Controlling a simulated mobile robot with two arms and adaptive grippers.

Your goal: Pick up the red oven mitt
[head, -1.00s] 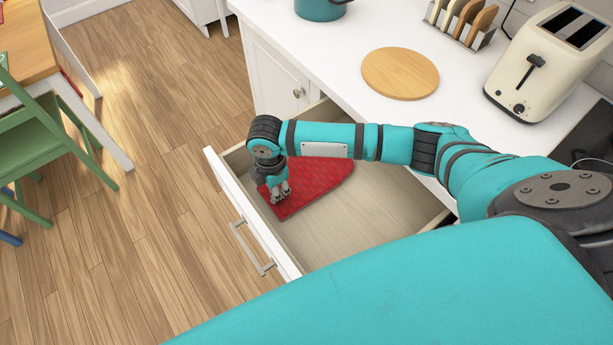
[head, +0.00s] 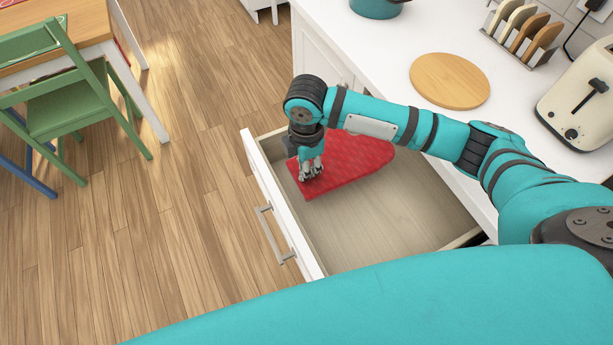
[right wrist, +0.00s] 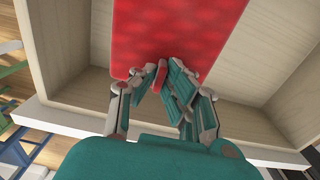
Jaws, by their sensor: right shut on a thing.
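The red oven mitt (head: 355,158) is in the open drawer (head: 395,215), at its left and back part. It also fills the top middle of the right wrist view (right wrist: 175,30). My right gripper (head: 311,174) points down over the mitt's near-left end and is shut on it. In the right wrist view the fingertips (right wrist: 158,75) pinch a bit of the red cloth. The mitt looks slightly raised, but I cannot tell whether all of it is clear of the drawer bottom. My right forearm hides part of its back edge. My left gripper is not in view.
The drawer front (head: 283,215) with its handle (head: 272,236) faces the wooden floor. The white counter above holds a round wooden board (head: 449,80), a toast rack (head: 525,32) and a toaster (head: 585,105). A green chair (head: 75,100) stands at the left.

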